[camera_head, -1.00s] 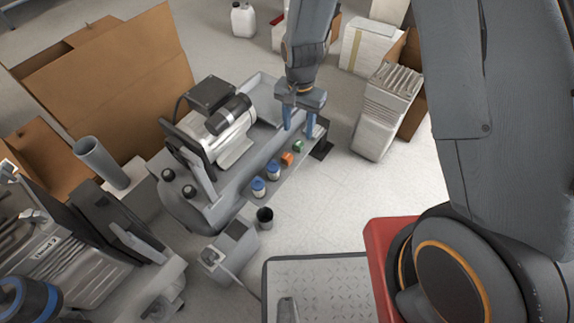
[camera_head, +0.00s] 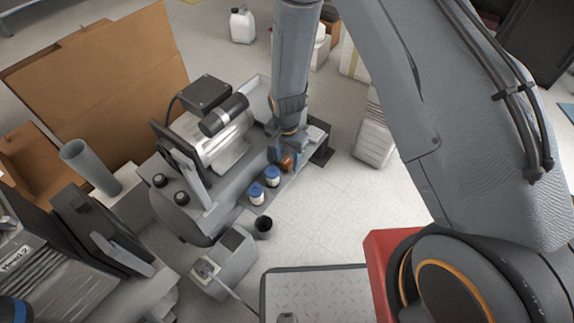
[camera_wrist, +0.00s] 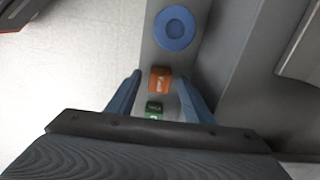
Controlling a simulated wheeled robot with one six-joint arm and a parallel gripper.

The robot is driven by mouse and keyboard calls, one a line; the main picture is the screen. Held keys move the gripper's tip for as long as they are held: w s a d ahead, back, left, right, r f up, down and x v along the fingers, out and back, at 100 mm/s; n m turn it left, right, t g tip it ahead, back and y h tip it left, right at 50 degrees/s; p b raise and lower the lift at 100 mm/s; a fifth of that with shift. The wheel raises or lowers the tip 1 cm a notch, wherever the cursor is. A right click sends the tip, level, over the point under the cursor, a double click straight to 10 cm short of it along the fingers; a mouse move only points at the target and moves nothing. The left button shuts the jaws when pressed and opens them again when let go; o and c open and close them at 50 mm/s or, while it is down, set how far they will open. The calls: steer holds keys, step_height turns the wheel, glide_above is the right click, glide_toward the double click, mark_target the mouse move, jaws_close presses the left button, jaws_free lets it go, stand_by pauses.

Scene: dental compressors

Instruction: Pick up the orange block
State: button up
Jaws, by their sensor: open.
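The orange block (camera_wrist: 160,80) stands on the compressor's grey ledge (camera_wrist: 166,60). In the wrist view it lies between the blue fingers of my gripper (camera_wrist: 160,88), near their tips, with a gap on each side. My gripper is open and empty. In the head view the gripper (camera_head: 283,160) is low over the ledge, and the orange block (camera_head: 288,163) shows partly behind a finger. A green block (camera_wrist: 154,109) sits just beside the orange one in the wrist view, nearer the palm; I cannot make it out in the head view.
Two blue-lidded jars (camera_head: 272,177) stand on the ledge beside the orange block; one blue lid (camera_wrist: 175,27) shows in the wrist view. The compressor body (camera_head: 220,140) rises along the ledge. A black cup (camera_head: 263,226) is below. Open floor (camera_head: 340,210) lies to the right.

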steer(key=shift+f, duration=0.3)
steer(key=c, duration=1.1)
steer(key=shift+r, duration=0.1)
